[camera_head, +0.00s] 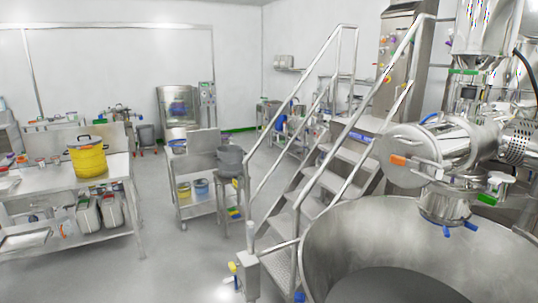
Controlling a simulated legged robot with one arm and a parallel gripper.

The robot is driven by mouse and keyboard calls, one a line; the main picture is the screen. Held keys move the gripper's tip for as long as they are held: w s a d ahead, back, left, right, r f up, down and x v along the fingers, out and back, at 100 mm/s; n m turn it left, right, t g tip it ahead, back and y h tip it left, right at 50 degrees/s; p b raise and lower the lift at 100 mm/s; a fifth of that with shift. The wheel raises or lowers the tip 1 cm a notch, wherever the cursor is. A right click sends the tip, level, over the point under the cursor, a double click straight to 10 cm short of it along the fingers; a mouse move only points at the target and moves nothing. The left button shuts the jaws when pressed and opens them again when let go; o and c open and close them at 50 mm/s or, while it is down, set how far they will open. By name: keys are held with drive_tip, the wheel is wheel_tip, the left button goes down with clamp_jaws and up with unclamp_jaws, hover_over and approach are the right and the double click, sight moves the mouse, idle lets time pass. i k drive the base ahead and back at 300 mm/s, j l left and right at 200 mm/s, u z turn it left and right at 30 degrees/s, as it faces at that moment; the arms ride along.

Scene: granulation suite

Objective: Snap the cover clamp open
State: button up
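A steel machine with a round, flat cover (392,172) stands at the right, above a large open bowl. An orange-handled lever (398,160) lies across the cover's face, with a metal rod running right from it; it looks like the cover clamp. The cover appears closed against the drum (452,145). I cannot tell from here how the clamp is latched. Blue levers (470,226) and a green-marked fitting (488,198) sit lower, around the outlet. My gripper is not in this view.
The wide steel bowl (335,222) fills the lower right, below the cover. Metal stairs with handrails (305,200) stand left of it. A bench with a yellow pot (88,158) and a cart (205,202) stand farther left. Open grey floor (175,265) lies between.

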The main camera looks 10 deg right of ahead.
sight(395, 159)
drive_tip(key=i+j+z, duration=0.2)
drive_tip(key=i+z, duration=0.25)
drive_tip(key=i+j+z, duration=0.2)
drive_tip(key=j+z, duration=0.25)
drive_tip(key=l, duration=0.1)
